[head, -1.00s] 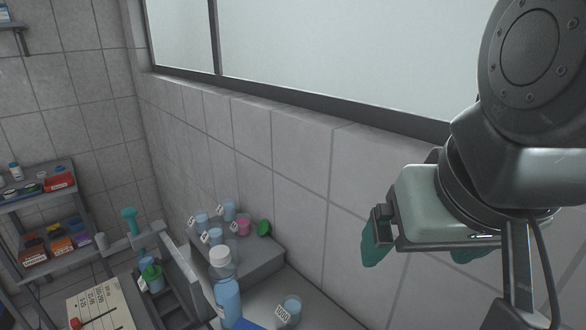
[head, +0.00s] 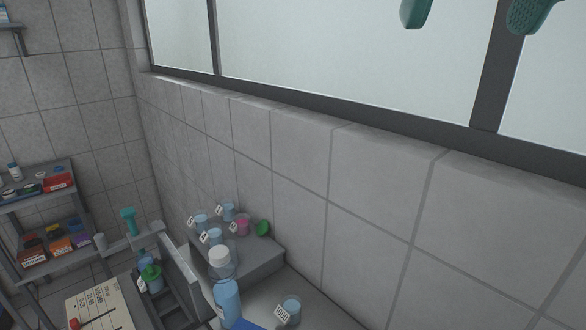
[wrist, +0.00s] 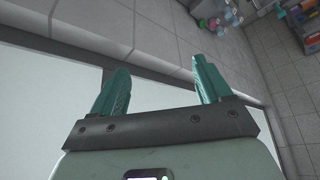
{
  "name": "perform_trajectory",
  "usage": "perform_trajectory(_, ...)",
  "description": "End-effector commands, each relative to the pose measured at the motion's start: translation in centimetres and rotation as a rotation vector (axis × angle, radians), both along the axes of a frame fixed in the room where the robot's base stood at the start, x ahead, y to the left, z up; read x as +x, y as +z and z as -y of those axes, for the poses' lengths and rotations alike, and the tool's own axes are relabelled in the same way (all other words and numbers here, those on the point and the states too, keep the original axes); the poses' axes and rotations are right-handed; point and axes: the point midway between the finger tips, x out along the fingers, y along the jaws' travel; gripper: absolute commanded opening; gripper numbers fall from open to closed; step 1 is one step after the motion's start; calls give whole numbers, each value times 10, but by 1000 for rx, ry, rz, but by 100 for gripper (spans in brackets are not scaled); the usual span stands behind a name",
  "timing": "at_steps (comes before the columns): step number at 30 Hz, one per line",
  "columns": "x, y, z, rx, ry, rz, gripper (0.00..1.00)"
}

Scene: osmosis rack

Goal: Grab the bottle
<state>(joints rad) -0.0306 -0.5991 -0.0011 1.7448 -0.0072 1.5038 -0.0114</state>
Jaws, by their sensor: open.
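A blue bottle with a white cap (head: 227,300) stands upright on the grey bench at the bottom of the head view. My gripper (head: 468,14) shows only as two teal fingertips at the top right edge of the head view, high above the bench and far from the bottle. In the wrist view my gripper (wrist: 160,88) has its two teal fingers spread apart with nothing between them.
Labelled beakers (head: 228,211) stand on a grey step (head: 262,262) by the wall, with a green item (head: 262,228). A single beaker (head: 291,309) is right of the bottle. A shelf rack (head: 40,205) with coloured boxes stands at left. The space before the window is clear.

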Motion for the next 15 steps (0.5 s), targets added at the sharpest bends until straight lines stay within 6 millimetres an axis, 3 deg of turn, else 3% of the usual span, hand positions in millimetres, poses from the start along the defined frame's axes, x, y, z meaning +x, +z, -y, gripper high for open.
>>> perform_trajectory(6,1,45,0,0,0,2,78)
perform_trajectory(15,74,59,29,-75,-195,266,78)
